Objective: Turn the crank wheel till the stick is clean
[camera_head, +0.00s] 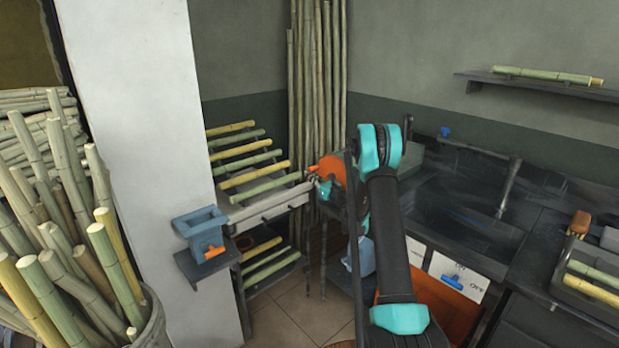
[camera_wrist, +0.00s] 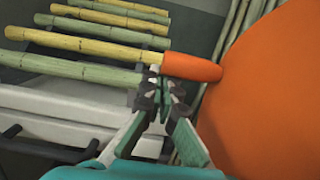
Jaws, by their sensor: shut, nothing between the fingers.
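The orange crank wheel (camera_head: 331,171) is beside the rack, partly hidden by my arm. In the wrist view the wheel (camera_wrist: 270,85) fills the right side, and its orange handle (camera_wrist: 192,67) points left. My gripper (camera_wrist: 160,84) is shut and empty, its tips just below the handle's left end in the picture; I cannot tell if they touch it. In the head view my gripper (camera_head: 324,188) is small beside the wheel. A green cane stick (camera_wrist: 75,68) ends left of the handle; I cannot tell whether it is the stick to be cleaned.
Several yellow and green canes lie on the sloped rack (camera_head: 240,163). A pale bench (camera_head: 270,203) is below them. Tall canes (camera_head: 318,80) stand behind. A sink counter (camera_head: 465,215) is to the right. A wall pillar (camera_head: 140,120) and cane basket (camera_head: 150,325) are left.

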